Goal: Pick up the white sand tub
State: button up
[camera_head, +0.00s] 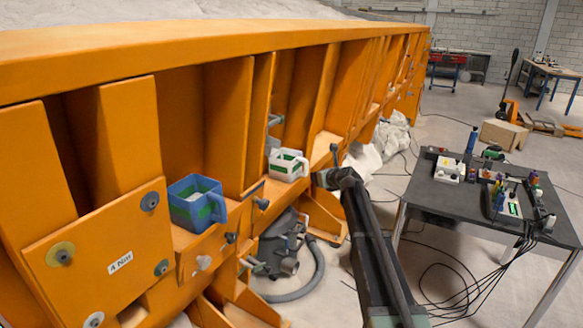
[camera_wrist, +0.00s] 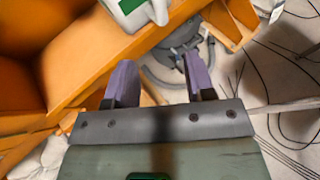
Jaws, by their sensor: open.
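The white sand tub (camera_head: 287,164) has a green label and a handle. It stands on a ledge of the orange sandbed frame, in the middle of the head view. In the wrist view the white tub (camera_wrist: 133,12) shows at the top edge, partly cut off, its handle towards the right. My gripper (camera_wrist: 160,84) is open, its two purple fingers apart with nothing between them. The tub lies beyond the fingertips, apart from them. In the head view my arm comes up from below and ends just right of the tub; the fingers are hard to make out there.
A blue tub (camera_head: 197,203) with a green label stands on the ledge to the left. Orange upright ribs (camera_head: 229,125) rise behind the tubs. A grey vacuum cleaner (camera_head: 283,245) with a hose is below. A black table (camera_head: 460,203) with tools stands at the right.

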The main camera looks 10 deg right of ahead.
aim_at(307, 173)
jog(key=b+x, duration=0.2)
jog(key=x, duration=0.4)
jog(key=shift+d+f, duration=0.1)
jog(key=b+x, duration=0.2)
jog(key=x, duration=0.3)
jog(key=shift+f, duration=0.1)
jog(key=shift+c, duration=0.4)
grip_shut()
